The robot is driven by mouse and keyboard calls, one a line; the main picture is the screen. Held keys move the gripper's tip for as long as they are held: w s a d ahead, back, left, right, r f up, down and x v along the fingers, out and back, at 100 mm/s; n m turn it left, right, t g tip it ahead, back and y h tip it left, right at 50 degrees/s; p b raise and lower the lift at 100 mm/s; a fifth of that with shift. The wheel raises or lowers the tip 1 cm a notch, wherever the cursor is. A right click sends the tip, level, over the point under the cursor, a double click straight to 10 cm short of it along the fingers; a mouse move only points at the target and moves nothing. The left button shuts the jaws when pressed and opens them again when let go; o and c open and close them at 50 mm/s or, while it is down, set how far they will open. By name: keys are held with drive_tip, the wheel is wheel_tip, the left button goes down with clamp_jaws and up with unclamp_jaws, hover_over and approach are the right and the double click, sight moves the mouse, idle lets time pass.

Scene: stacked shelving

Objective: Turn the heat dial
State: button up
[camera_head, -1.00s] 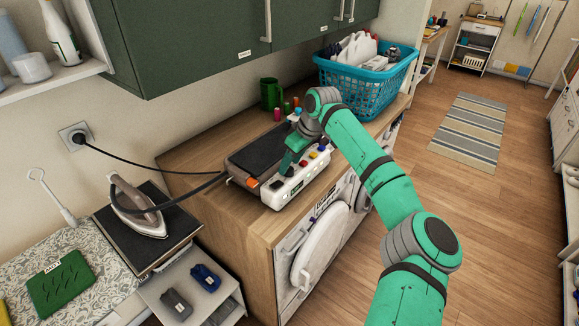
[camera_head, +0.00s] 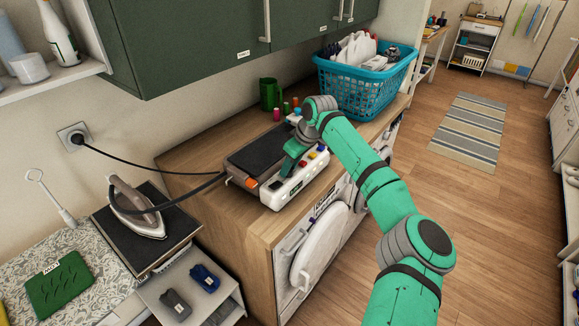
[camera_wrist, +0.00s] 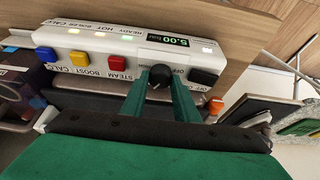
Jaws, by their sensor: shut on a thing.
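The heat dial (camera_wrist: 160,77) is a small dark knob on the white control panel (camera_wrist: 100,45) of the steam station; in the wrist view it sits between my two green fingers. My gripper (camera_wrist: 160,84) is shut on it. In the head view, my gripper (camera_head: 285,170) reaches down to the front panel (camera_head: 300,181) of the station on the wooden counter. The fingers hide the dial there.
An iron (camera_head: 137,208) rests on a dark board at left, its cord running to the station. A blue basket (camera_head: 362,88), a green mug (camera_head: 270,95) and small spools stand behind my arm. Green cabinets (camera_head: 200,45) hang above. Floor at right is open.

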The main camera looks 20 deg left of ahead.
drive_tip(key=shift+s+a, duration=0.1)
drive_tip(key=shift+a, duration=0.2)
drive_tip(key=shift+d+m, duration=0.2)
drive_tip(key=shift+m, duration=0.3)
drive_tip(key=o, duration=1.1)
drive_tip(key=shift+c, duration=0.2)
drive_tip(key=shift+d, duration=0.1)
drive_tip(key=v, duration=1)
drive_tip(key=shift+r, duration=0.4)
